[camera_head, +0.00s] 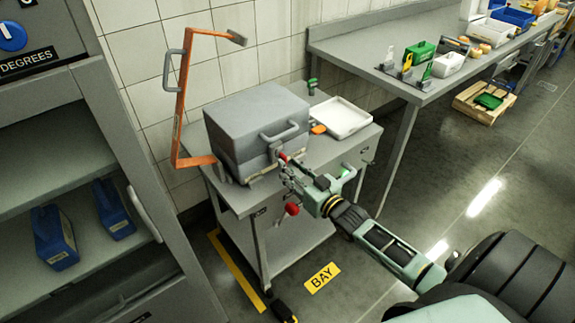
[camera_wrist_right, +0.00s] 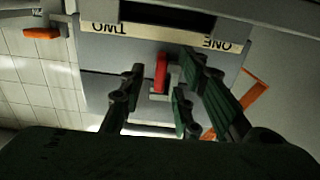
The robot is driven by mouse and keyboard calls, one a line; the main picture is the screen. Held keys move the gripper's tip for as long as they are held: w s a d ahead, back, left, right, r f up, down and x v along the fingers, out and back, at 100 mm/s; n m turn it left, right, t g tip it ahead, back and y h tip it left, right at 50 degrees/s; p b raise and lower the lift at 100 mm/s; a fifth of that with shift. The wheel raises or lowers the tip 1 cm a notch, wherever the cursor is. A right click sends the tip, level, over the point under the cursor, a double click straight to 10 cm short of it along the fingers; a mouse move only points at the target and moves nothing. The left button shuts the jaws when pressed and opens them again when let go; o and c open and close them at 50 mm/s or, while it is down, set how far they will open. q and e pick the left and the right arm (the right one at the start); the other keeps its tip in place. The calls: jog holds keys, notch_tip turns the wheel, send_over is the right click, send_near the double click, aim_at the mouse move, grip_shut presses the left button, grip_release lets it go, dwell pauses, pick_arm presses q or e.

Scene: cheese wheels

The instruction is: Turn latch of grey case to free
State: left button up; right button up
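The grey case (camera_head: 238,117) sits on a grey cart, its lid down and a grey handle (camera_head: 282,132) on its front. A small red latch (camera_head: 283,157) is on its front below the handle. In the wrist view the latch (camera_wrist_right: 161,72) is a red bar upright in the picture, between upside-down labels TWO (camera_wrist_right: 108,27) and ONE (camera_wrist_right: 222,43). My right gripper (camera_head: 288,168) is at the case front. In the wrist view its fingers (camera_wrist_right: 155,98) are open on both sides of the latch, with gaps showing. Contact cannot be told. My left gripper is not in view.
An orange frame (camera_head: 183,95) with a grey handle stands left of the case. A white tray (camera_head: 340,117) lies right of it on the cart (camera_head: 310,160). A red knob (camera_head: 292,208) is below my gripper. A shelf cabinet (camera_head: 55,150) is at left, a long bench (camera_head: 400,45) at right.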

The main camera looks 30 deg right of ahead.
jog(key=shift+w+a, duration=0.15)
jog(key=shift+w, duration=0.95)
jog(key=shift+c, duration=0.5)
grip_shut()
